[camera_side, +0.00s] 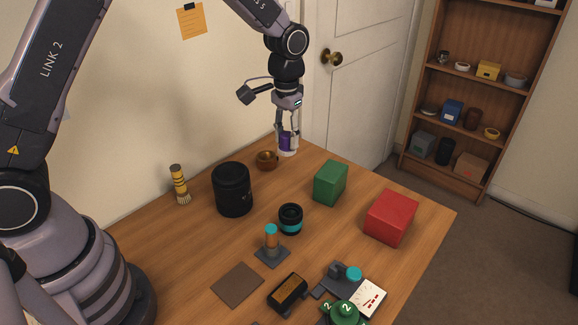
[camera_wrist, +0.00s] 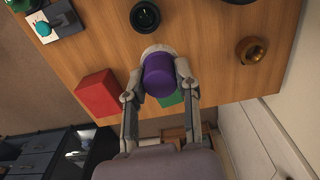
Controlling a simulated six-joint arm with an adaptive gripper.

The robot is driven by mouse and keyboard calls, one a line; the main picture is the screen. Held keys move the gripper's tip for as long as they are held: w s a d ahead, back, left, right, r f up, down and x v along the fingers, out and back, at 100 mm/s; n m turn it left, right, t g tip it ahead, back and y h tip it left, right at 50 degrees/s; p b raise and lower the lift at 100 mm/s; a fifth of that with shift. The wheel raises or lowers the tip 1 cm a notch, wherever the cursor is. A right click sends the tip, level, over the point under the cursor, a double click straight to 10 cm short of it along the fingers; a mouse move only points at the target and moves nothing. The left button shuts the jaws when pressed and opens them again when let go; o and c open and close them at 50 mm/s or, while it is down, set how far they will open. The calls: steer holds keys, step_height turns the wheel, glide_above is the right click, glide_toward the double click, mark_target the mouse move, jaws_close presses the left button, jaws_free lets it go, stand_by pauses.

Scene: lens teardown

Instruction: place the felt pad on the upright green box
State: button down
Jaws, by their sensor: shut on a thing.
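A flat brown square, which looks like the felt pad (camera_side: 237,284), lies on the table at the front left in the side view. I do not see it in the wrist view. The green box (camera_side: 330,183) stands on the table right of centre; in the wrist view the green box (camera_wrist: 171,99) is mostly hidden behind what I hold. My gripper (camera_side: 287,137) is at the table's back corner, shut on a purple-and-white cylinder (camera_wrist: 158,75). The cylinder's white end (camera_side: 288,152) points down. I cannot tell whether it touches the table.
A red box (camera_side: 391,217) stands right of the green box. A brass bowl (camera_side: 266,160), a large black cylinder (camera_side: 233,189), a striped brush (camera_side: 180,184) and a teal-ringed lens (camera_side: 290,218) stand nearby. A post stand (camera_side: 271,246) and a black-and-gold block (camera_side: 288,291) stand near the brown square.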

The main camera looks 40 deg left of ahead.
steer(key=w+d+f, duration=0.2)
steer(key=w+f, duration=0.1)
steer(key=w, duration=0.4)
glide_above(325, 176)
steer(key=s, duration=0.1)
steer(key=f, duration=0.4)
steer(key=shift+a+f, duration=0.2)
steer(key=shift+f, duration=0.15)
steer(key=shift+w+d+f, duration=0.15)
steer(key=shift+w+f, duration=0.4)
steer(key=shift+f, duration=1.65)
steer(key=shift+f, duration=0.2)
steer(key=c, duration=0.8)
jaws_free()
steer(key=shift+r, duration=0.1)
